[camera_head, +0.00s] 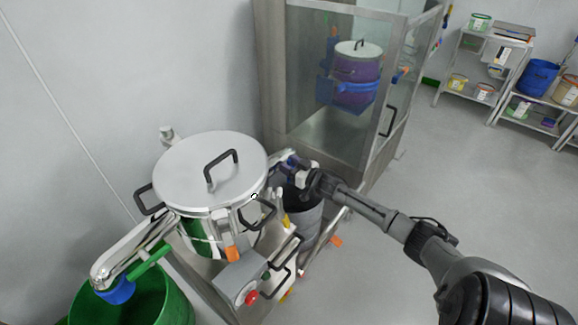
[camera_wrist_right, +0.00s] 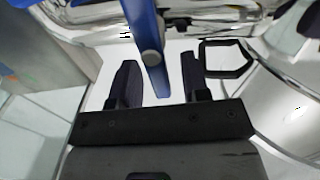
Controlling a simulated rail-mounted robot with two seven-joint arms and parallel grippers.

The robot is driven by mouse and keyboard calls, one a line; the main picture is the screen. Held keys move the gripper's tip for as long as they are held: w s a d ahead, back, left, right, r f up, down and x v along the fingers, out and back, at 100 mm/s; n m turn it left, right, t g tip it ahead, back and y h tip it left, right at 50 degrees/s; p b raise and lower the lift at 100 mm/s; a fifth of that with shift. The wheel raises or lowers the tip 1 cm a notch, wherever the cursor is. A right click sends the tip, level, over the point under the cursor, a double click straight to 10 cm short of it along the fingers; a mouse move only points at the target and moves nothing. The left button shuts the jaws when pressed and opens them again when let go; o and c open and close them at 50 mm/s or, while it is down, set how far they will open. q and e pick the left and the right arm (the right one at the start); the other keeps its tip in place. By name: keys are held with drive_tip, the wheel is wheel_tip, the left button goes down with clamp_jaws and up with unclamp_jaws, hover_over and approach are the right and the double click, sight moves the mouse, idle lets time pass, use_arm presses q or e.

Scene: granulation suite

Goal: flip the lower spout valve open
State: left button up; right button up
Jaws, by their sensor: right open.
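The steel vessel (camera_head: 190,175) has a flat lid and black handles. A shiny spout (camera_head: 132,248) slopes down on its left, with a green bar and a blue end. My right gripper (camera_head: 287,170) is at another spout on the vessel's right side, small in this view. In the right wrist view, a blue lever (camera_wrist_right: 143,28) with a grey round pivot reaches down between the open fingers of my right gripper (camera_wrist_right: 158,65). Gaps show on both sides of the lever. Which valve is the lower one is hard to tell. My left gripper is out of view.
A green bin (camera_head: 150,300) stands under the left spout, and a grey bucket (camera_head: 308,215) under my right gripper. A control box with a red button (camera_head: 251,297) is at the front. A glass-walled steel booth (camera_head: 310,85) stands behind. The floor at right is free.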

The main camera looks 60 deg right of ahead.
clamp_jaws()
idle(0.4)
